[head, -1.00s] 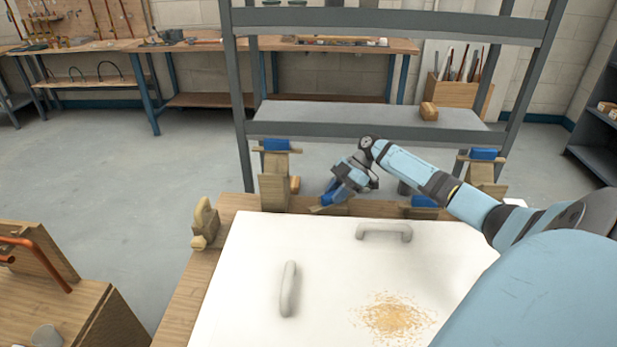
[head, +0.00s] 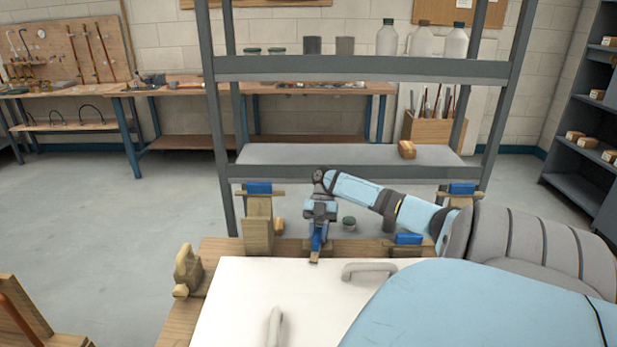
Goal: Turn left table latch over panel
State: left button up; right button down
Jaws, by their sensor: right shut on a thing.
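The white panel (head: 240,300) lies on the wooden table at the bottom of the head view, with two pale handles on it. The left table latch (head: 316,248), blue with a wooden bar, is at the table's far edge. Its bar points toward me, with its near end at the panel's far edge; whether it overlaps the panel is hard to tell. My right gripper (head: 319,230) points down and is shut on this latch, hiding its upper part. The right table latch (head: 408,240) lies crosswise at the far edge. My left gripper is out of view.
A grey metal shelf rack (head: 350,155) stands just behind the table. Wooden posts with blue-topped latches (head: 258,190) (head: 462,189) rise beside my right arm. A wooden clamp-like piece (head: 187,270) sits at the table's left edge. Open floor lies to the left.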

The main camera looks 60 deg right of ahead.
jog(key=shift+n+g, duration=0.3)
jog(key=shift+n, duration=0.1)
jog(key=c, duration=1)
grip_release()
jog(key=v, duration=0.7)
jog(key=shift+d+r, duration=0.1)
jog(key=shift+r, duration=0.15)
jog(key=shift+f, duration=0.1)
